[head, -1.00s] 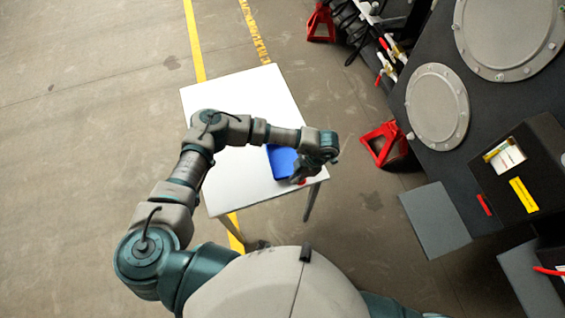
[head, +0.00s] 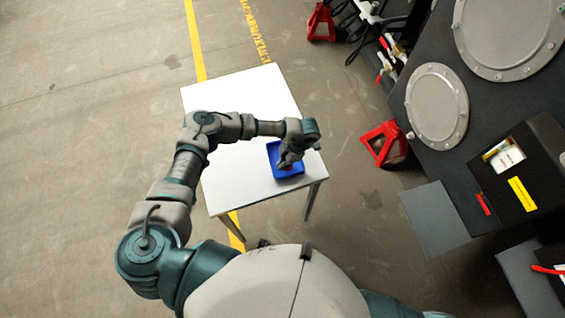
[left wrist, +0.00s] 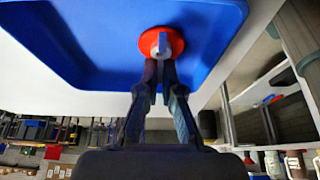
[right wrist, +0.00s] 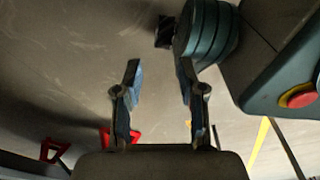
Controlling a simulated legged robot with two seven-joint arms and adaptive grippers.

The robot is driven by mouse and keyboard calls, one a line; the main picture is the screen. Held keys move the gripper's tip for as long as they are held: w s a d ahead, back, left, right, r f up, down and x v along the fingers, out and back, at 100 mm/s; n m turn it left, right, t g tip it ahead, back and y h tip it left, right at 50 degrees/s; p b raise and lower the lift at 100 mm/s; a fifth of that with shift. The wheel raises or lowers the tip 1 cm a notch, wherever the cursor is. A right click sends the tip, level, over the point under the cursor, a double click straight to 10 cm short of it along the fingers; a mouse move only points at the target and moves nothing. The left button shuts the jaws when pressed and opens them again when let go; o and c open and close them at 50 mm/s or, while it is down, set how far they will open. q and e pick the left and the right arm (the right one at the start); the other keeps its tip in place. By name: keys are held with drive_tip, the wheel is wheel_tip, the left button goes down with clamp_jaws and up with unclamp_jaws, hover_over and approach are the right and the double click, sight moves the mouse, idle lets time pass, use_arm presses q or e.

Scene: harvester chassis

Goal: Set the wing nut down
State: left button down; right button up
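The wing nut (left wrist: 162,42), a red disc with a grey wing, shows in the left wrist view at the tips of my left gripper (left wrist: 161,68). The fingers are close together and pinch the grey wing. Behind it is the inside of the blue tray (left wrist: 75,75). In the head view my left gripper (head: 288,162) is over the blue tray (head: 272,152), and a bit of red shows under the fingertips. I cannot tell whether the nut touches the tray floor. My right gripper (right wrist: 158,78) is open and empty, over the floor.
The blue tray stands near the right edge of a white table (head: 235,90), whose other parts look clear. Red stands (head: 385,142) and the dark machine chassis (head: 430,170) are to the right. A red button (right wrist: 298,96) on a grey-green body shows in the right wrist view.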

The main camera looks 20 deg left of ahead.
use_arm(q)
drive_tip(key=c, duration=1.3)
unclamp_jaws()
use_arm(e)
drive_tip(key=shift+w+r, duration=0.1)
drive_tip(key=shift+w, duration=0.2)
use_arm(q)
drive_tip(key=shift+r, duration=0.1)
drive_tip(key=v, duration=0.4)
drive_tip(key=shift+w+d+r, duration=0.1)
drive_tip(key=shift+r, duration=0.05)
drive_tip(key=v, duration=0.7)
drive_tip(key=shift+d+r+b, duration=0.1)
drive_tip(key=shift+r+b, duration=0.15)
drive_tip(key=shift+b, duration=0.05)
use_arm(e)
drive_tip(key=shift+w+a+r, duration=0.2)
drive_tip(key=shift+w+r, duration=0.15)
drive_tip(key=shift+w, duration=0.35)
drive_tip(key=shift+s, duration=0.1)
